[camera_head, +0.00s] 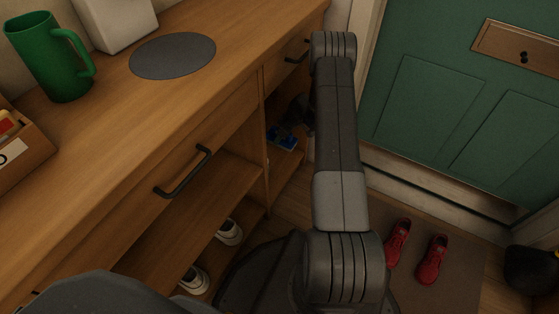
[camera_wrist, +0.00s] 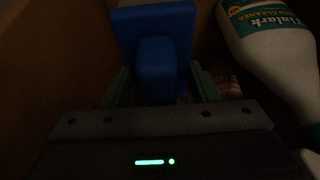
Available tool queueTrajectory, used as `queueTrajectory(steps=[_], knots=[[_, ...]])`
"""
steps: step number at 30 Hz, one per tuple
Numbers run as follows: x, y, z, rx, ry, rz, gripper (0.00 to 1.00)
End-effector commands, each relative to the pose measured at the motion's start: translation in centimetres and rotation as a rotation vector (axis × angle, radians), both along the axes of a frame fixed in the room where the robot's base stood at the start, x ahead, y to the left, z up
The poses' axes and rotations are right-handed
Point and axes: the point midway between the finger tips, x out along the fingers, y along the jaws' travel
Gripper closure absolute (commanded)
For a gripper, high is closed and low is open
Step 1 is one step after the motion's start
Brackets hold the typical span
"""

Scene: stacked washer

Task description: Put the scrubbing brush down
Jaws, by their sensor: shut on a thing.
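The blue scrubbing brush (camera_wrist: 155,22) is in the upper middle of the wrist view. Its block-like blue part sits between the two fingers of my gripper (camera_wrist: 161,84), which is shut on it. In the head view a small blue thing (camera_head: 283,138), which looks like the brush, shows inside the open right-hand compartment of the wooden cabinet, beside my arm. My gripper itself is mostly hidden there by my arm and the cabinet. The wrist view is dark, and I cannot tell whether the brush touches the shelf.
A white cleaner bottle (camera_wrist: 270,45) with a teal label lies or leans close to the right of my gripper. The wooden cabinet (camera_head: 120,120) carries a green jug (camera_head: 55,60) and a grey round mat (camera_head: 172,56). Red shoes (camera_head: 433,260) stand by the green door (camera_head: 450,110).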

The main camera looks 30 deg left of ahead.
Motion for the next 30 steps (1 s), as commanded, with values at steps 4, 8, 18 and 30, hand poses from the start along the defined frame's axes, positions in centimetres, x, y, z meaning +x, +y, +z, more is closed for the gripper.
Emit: queueTrajectory(steps=[4, 8, 18, 30], knots=[[-0.2, 0.3, -1.9, 0.0, 0.001, 0.012, 0.67], [-0.2, 0.3, -4.2, -0.001, 0.001, 0.012, 0.67], [-0.2, 0.2, -8.5, -0.001, 0.001, 0.01, 0.67], [-0.2, 0.3, -10.4, 0.0, -0.001, 0.01, 0.67]])
